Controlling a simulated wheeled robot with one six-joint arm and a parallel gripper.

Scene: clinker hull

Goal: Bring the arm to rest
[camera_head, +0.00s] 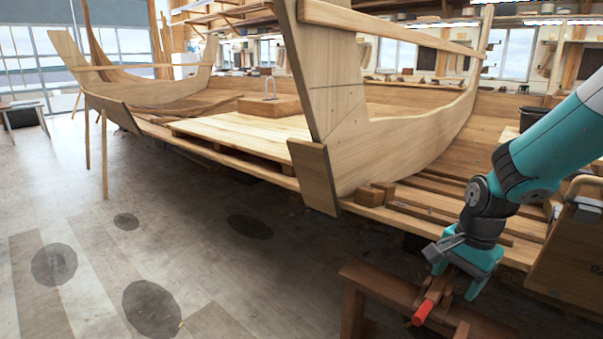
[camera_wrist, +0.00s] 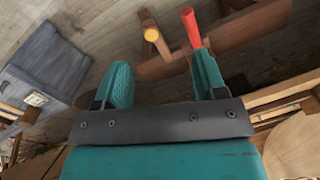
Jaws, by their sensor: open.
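My gripper (camera_head: 452,284) hangs at the lower right in the head view, pointing down near a dark wooden trestle (camera_head: 385,288). In the wrist view its two teal fingers (camera_wrist: 163,75) stand wide apart with nothing between them. A red rod-like piece (camera_head: 422,312) shows just below the gripper; in the wrist view it (camera_wrist: 191,28) appears beyond the tip of the right finger. I cannot tell whether they touch. My teal arm comes in from the right edge and is bent at the wrist.
The clinker hull (camera_head: 400,145) with its planks and upright frames fills the middle. A blue-grey box (camera_wrist: 48,62) is at the left in the wrist view. The floor (camera_head: 90,250) at the left is open.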

